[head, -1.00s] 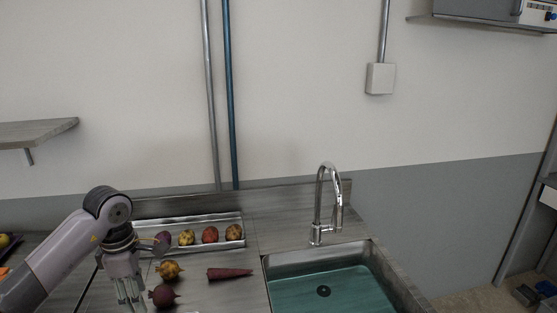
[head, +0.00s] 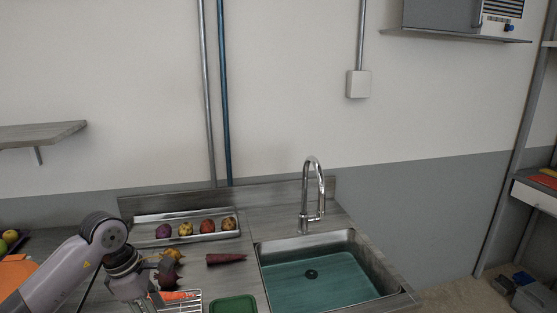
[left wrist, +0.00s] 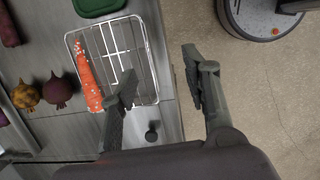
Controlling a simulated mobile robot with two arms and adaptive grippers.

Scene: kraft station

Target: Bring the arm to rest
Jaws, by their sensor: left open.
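My left gripper (left wrist: 160,80) is open, with its two fingers spread and nothing between them in the left wrist view. One finger hangs over the edge of a wire rack, the other over the floor. In the head view my left arm comes in from the left, and its fingertips are cut off by the bottom edge. An orange carrot (left wrist: 88,72) lies on the wire rack (left wrist: 146,60), apart from the fingers. My right gripper is in neither view.
The counter holds a dark red carrot (head: 226,259), round roots (left wrist: 57,92) and a metal tray (head: 228,224) of several vegetables. A green container (head: 233,304) stands near the rack. A sink (head: 318,275) with a tap (head: 305,195) is at right. Floor (left wrist: 275,95) lies beyond the counter edge.

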